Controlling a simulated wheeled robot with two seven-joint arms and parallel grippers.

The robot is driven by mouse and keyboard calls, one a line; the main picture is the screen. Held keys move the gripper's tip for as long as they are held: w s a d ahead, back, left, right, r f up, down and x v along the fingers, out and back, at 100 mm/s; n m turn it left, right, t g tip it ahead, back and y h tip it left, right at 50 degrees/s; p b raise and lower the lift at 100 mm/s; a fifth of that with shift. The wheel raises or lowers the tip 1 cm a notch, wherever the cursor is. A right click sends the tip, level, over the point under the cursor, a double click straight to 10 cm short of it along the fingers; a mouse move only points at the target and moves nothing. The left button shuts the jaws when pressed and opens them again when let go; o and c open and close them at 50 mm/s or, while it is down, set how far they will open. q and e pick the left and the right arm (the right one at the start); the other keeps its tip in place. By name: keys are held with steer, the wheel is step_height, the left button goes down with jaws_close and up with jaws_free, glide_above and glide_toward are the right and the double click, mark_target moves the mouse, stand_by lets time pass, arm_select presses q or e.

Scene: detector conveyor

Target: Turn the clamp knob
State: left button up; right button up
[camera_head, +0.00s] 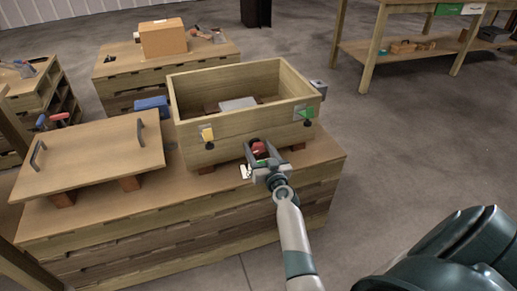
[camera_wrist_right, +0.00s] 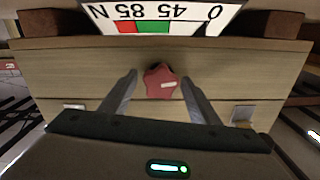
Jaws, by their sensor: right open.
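The clamp knob (camera_wrist_right: 160,82) is a red, star-shaped knob with a pale mark, on the front face of a wooden box (camera_head: 241,130). In the head view the red knob (camera_head: 258,148) shows between the jaws of my right gripper (camera_head: 265,160). In the right wrist view that gripper (camera_wrist_right: 160,98) is open, with one finger on each side of the knob and gaps between them. A white scale label (camera_wrist_right: 165,15) with green and red bands shows upside down beside the knob. My left gripper is in neither view.
The box stands on a wooden bench (camera_head: 180,215). A wooden panel with two handles (camera_head: 90,155) lies to its left, with a blue block (camera_head: 152,105) behind. Open floor lies to the right.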

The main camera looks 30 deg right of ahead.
steer(key=c, duration=1.1)
steer(key=shift+o, duration=0.2)
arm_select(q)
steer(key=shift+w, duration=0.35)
arm_select(e)
steer(key=shift+m, duration=0.3)
